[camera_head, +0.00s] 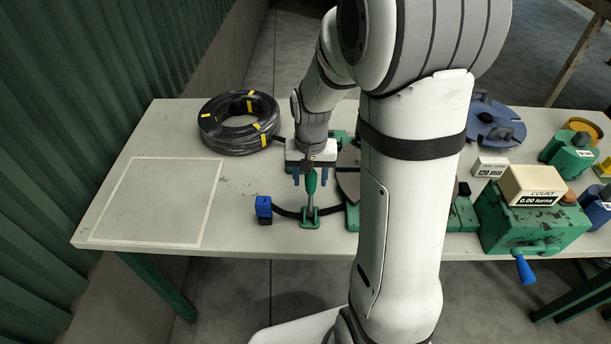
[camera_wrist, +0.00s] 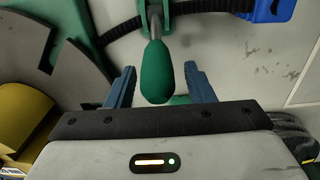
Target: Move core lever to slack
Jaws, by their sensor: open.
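A lever with a green grip (camera_head: 311,181) and grey shaft stands roughly upright on a green bracket (camera_head: 309,220) near the table's front edge. No label shows whether it is the core lever. My gripper (camera_head: 311,176) is open over it, its blue fingers pointing down. In the wrist view the green grip (camera_wrist: 157,75) lies between the two open fingers of my gripper (camera_wrist: 160,80), with a gap on each side. A black strap (camera_head: 287,211) runs from a blue block (camera_head: 264,207) to the bracket. My arm hides much of the green-and-grey device behind it.
A black hose coil (camera_head: 240,121) with yellow tape lies at the back left. An empty outlined square (camera_head: 160,200) is at the left. A green counter box (camera_head: 520,225) with a blue-handled crank, a "120 mm" block (camera_head: 490,167) and a blue disc (camera_head: 490,123) are at the right.

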